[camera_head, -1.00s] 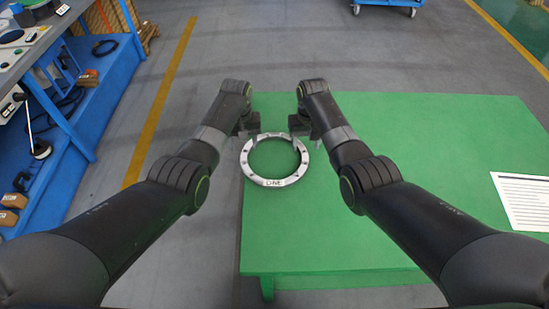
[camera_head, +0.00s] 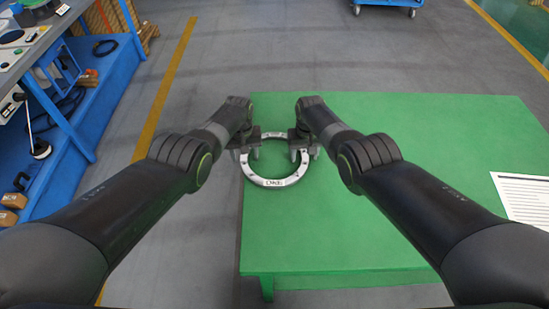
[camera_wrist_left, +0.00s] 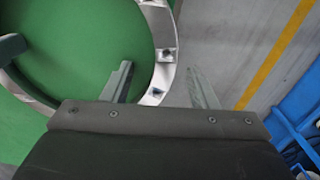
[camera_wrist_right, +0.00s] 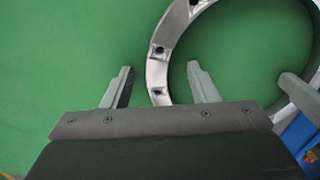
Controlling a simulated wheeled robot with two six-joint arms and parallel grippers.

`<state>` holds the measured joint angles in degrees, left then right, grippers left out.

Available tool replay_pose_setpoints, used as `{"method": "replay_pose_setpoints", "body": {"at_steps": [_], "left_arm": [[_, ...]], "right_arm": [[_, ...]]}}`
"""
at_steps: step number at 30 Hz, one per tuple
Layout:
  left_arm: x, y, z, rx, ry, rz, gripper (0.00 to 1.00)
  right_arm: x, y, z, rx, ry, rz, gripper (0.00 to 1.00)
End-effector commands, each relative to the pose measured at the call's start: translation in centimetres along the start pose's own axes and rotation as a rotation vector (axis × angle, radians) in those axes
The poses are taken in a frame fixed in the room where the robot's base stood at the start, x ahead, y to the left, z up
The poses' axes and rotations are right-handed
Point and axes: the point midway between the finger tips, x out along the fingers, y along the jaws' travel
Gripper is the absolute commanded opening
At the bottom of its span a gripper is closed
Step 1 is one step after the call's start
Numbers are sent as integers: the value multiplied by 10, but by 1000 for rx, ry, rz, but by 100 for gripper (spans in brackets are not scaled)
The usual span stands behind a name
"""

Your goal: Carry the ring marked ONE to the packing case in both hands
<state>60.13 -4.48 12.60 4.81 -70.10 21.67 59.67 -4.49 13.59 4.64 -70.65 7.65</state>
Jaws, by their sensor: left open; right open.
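A silver flanged ring (camera_head: 272,183) with holes and dark lettering on its near side lies on the green table, close to its left edge. The lettering is too small to read surely. My left gripper (camera_head: 246,153) is open at the ring's left side. In the left wrist view its fingers (camera_wrist_left: 160,85) stand on either side of the ring's band (camera_wrist_left: 165,62). My right gripper (camera_head: 303,152) is open at the ring's right side. In the right wrist view its fingers (camera_wrist_right: 160,85) straddle the band (camera_wrist_right: 158,52). No packing case can be made out.
The green table (camera_head: 400,150) is mostly clear. A printed white sheet (camera_head: 524,198) lies at its right. A blue workbench (camera_head: 75,150) with cables and small boxes stands at the left. A blue cart (camera_head: 385,3) is at the top.

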Motion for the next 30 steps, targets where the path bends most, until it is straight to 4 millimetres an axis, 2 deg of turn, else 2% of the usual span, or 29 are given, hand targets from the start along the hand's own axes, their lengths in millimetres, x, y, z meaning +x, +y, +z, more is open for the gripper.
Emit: {"method": "replay_pose_setpoints", "body": {"at_steps": [6,18,30], "left_arm": [[0,0,0,0,0,0,52],[0,0,0,0,0,0,0],[0,0,0,-1,0,0,0]], "right_arm": [[0,0,0,0,0,0,52],[0,0,0,0,0,0,0],[0,0,0,-1,-1,1,0]]}}
